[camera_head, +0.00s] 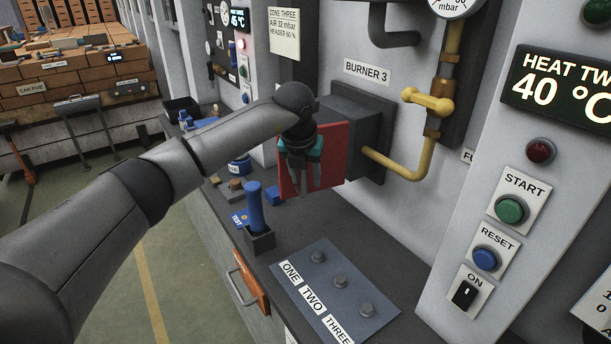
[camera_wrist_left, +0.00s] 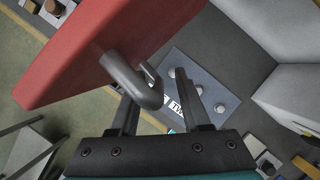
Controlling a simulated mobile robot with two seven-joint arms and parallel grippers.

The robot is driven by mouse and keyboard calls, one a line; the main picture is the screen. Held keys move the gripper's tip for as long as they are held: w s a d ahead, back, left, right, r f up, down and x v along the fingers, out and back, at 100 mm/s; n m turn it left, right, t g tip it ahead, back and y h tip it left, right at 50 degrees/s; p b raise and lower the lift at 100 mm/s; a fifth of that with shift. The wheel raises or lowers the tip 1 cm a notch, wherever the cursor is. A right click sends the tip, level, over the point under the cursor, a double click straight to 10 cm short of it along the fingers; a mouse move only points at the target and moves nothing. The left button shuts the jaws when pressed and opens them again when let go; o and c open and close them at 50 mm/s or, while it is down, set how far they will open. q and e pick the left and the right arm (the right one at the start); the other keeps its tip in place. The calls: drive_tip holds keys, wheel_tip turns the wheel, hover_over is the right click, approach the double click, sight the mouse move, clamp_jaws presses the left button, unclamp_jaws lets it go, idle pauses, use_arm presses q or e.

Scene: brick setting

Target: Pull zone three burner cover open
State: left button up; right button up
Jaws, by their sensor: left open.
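The burner cover (camera_head: 334,160) is a red panel at the front of the dark grey burner housing (camera_head: 352,118), below the BURNER 3 label. I cannot tell how far it stands open. In the left wrist view the red cover (camera_wrist_left: 90,45) fills the upper left, with a grey bent handle (camera_wrist_left: 134,82) on its face. My left gripper (camera_head: 306,188) is in front of the cover, fingers pointing down. In the wrist view its open fingers (camera_wrist_left: 160,98) reach to the handle, which lies near and partly between them. I cannot tell whether they touch it. My right gripper is not in view.
A yellow pipe with a valve (camera_head: 428,103) runs right of the housing. A grey plate (camera_head: 333,290) with round knobs lies nearer. Control buttons (camera_head: 510,208) are on the right panel.

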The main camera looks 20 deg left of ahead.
use_arm(q)
drive_tip(key=v, duration=1.5)
drive_tip(key=shift+r+b, duration=0.15)
drive_tip(key=shift+b, duration=0.2)
drive_tip(key=shift+d, duration=0.1)
